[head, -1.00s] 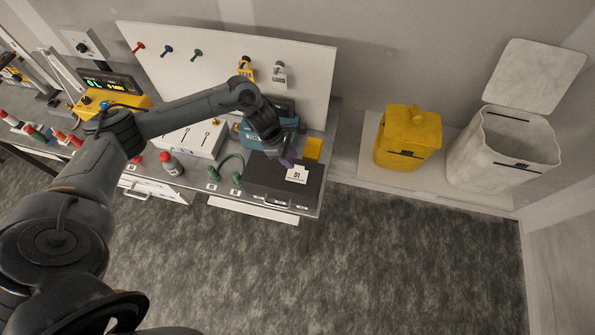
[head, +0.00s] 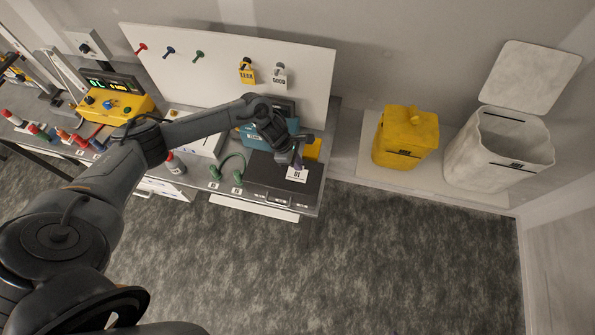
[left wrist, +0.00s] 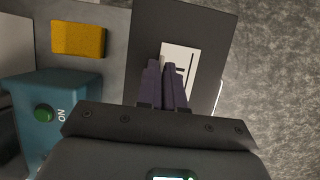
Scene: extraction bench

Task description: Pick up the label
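The label is a white tag marked "01" (head: 297,175) on the dark flat-topped box (head: 262,172) at the bench's right end. In the left wrist view the label (left wrist: 181,60) lies at the tips of my left gripper's dark purple fingers. My left gripper (head: 299,164) points down at the label's upper edge. In the left wrist view its fingertips (left wrist: 162,65) are close together, with a narrow pale strip between them. The fingers hide part of the label, and I cannot tell whether they press on it. My right gripper is not in view.
A yellow block (head: 313,149) and a teal device (head: 256,136) with a green button stand close to the gripper. A green curved handle (head: 229,166) is left of the box. A yellow bin (head: 404,137) and a white bin (head: 497,151) stand at right.

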